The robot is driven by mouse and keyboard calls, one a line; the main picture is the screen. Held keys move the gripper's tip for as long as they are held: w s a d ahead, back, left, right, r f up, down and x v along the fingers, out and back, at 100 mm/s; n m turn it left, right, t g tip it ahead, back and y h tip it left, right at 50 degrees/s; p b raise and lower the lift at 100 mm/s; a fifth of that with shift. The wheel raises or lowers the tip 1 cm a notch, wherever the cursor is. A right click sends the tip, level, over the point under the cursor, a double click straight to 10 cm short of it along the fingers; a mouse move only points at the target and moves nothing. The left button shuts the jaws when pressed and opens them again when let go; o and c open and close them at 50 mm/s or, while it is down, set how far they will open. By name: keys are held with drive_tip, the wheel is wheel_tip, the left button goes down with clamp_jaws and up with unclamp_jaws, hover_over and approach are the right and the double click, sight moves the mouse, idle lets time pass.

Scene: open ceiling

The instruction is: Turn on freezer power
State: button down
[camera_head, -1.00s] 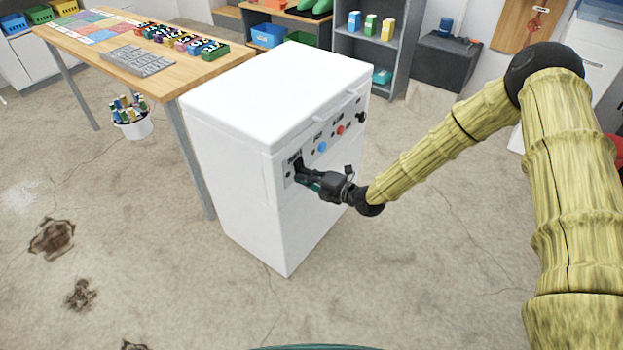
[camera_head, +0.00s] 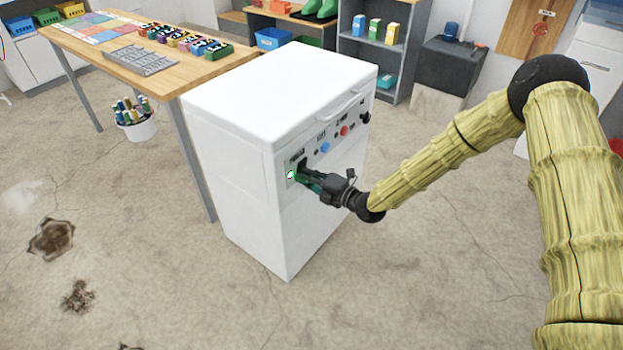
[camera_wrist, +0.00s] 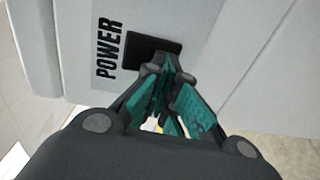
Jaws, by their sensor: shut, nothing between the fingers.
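The white freezer (camera_head: 265,95) stands in the middle of the head view with its lid shut. Its front panel carries a blue button (camera_head: 325,147), a red button (camera_head: 344,131) and a dark knob (camera_head: 365,117). At the panel's left end a small white light (camera_head: 291,175) glows with a greenish tint around it. In the wrist view the black power switch (camera_wrist: 148,46) sits beside the POWER label (camera_wrist: 108,48). My gripper (camera_head: 304,174) is shut and empty, its tips at the switch. The tips partly cover the switch; I cannot tell whether they touch it.
A wooden table (camera_head: 205,72) with a grey tray and several small coloured items stands left and behind. A white bucket (camera_head: 137,129) hangs or stands beneath it. Shelves (camera_head: 352,75) and a dark box (camera_head: 450,68) line the back.

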drive_tip(key=s+d+f, duration=0.2)
drive_tip(key=s+d, duration=0.6)
drive_tip(key=d, duration=0.3)
drive_tip(key=shift+d+f, duration=0.15)
drive_tip(key=shift+f, duration=0.05)
drive_tip(key=shift+f, duration=0.1)
